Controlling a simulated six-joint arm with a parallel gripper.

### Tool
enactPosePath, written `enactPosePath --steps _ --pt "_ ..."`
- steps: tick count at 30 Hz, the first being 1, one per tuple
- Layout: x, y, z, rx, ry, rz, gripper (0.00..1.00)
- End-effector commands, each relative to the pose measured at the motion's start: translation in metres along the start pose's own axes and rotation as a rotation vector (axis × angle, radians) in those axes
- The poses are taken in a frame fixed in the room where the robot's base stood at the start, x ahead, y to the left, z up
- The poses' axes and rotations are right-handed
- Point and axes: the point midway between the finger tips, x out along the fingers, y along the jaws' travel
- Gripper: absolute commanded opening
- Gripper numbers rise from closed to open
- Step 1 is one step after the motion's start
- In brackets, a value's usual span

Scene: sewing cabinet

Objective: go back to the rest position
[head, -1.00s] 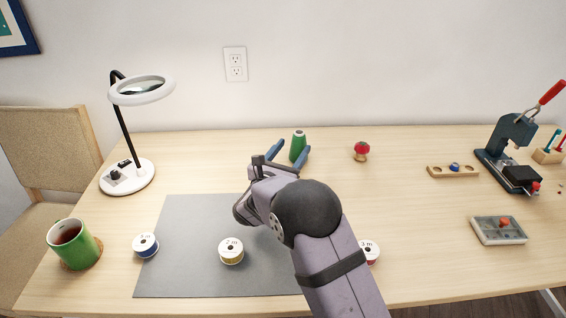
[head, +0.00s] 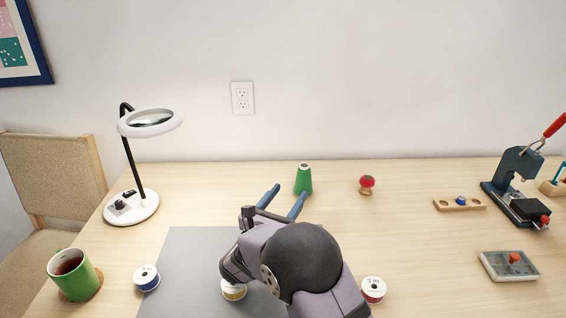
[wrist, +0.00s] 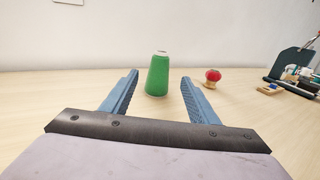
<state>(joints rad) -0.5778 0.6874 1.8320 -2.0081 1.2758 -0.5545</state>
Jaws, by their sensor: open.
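The cone (head: 303,180) stands upright on the table in the head view, behind and right of the fingers. My arm partly covers the mat and a yellow spool (head: 234,291).
A blue spool (head: 147,278) and a red spool (head: 373,289) flank my arm. A green mug (head: 75,274) and ring lamp (head: 133,205) stand left. A pincushion (head: 366,185), wooden holder (head: 460,204), press (head: 515,188) and grey box (head: 509,266) are to the right.

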Motion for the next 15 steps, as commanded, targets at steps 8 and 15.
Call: enactPosePath --steps 8,15 --pt "0.006 -0.051 0.013 0.089 0.092 -0.134 0.55" --pt "-0.021 -0.183 0.03 0.407 0.33 -0.541 0.55"
